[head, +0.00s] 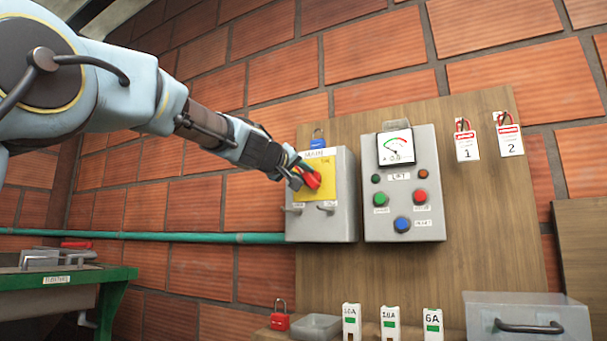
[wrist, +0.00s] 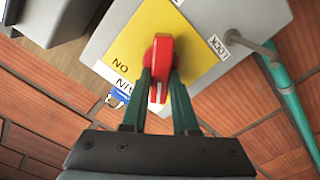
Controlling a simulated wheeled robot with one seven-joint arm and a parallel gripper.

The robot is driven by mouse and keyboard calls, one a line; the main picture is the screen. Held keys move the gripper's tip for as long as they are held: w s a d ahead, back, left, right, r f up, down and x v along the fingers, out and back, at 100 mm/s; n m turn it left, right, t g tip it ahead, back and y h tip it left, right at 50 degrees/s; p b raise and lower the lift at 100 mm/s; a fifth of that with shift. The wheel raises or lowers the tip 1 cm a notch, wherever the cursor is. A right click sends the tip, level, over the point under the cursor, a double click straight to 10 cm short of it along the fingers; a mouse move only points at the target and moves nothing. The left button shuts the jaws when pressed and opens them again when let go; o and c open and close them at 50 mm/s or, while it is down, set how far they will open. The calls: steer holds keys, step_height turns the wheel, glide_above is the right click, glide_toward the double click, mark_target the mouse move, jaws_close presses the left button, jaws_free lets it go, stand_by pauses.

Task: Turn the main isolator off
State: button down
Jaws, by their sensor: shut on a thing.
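The main isolator is a grey box (head: 346,165) with a yellow plate (head: 328,184) and a red rotary handle (head: 312,179). My gripper (head: 303,176) reaches in from the left to the handle. In the wrist view, the red handle (wrist: 161,52) stands between the two dark green fingers of my gripper (wrist: 161,78), which are shut on it. The handle runs up and down that picture, at an angle to the yellow plate's edges (wrist: 192,58). An upside-down ON mark (wrist: 120,68) shows left of the handle. Any OFF mark is not readable.
A grey meter panel (head: 405,185) with coloured buttons stands close right of the isolator. A blue padlock (head: 318,138) hangs above it.

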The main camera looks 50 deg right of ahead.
steer(key=n, duration=0.5)
steer(key=shift+w+f+n, duration=0.2)
steer(key=shift+f+n, duration=0.05)
steer(key=shift+n, duration=0.05)
steer(key=n, duration=0.4)
steer(key=shift+f+n, duration=0.3)
steer(key=c, duration=0.7)
jaws_free()
steer(key=shift+a, duration=0.1)
steer(key=b+v, duration=0.4)
steer(key=v, duration=0.6)
steer(key=shift+a+b, duration=0.35)
steer(key=shift+b, duration=0.05)
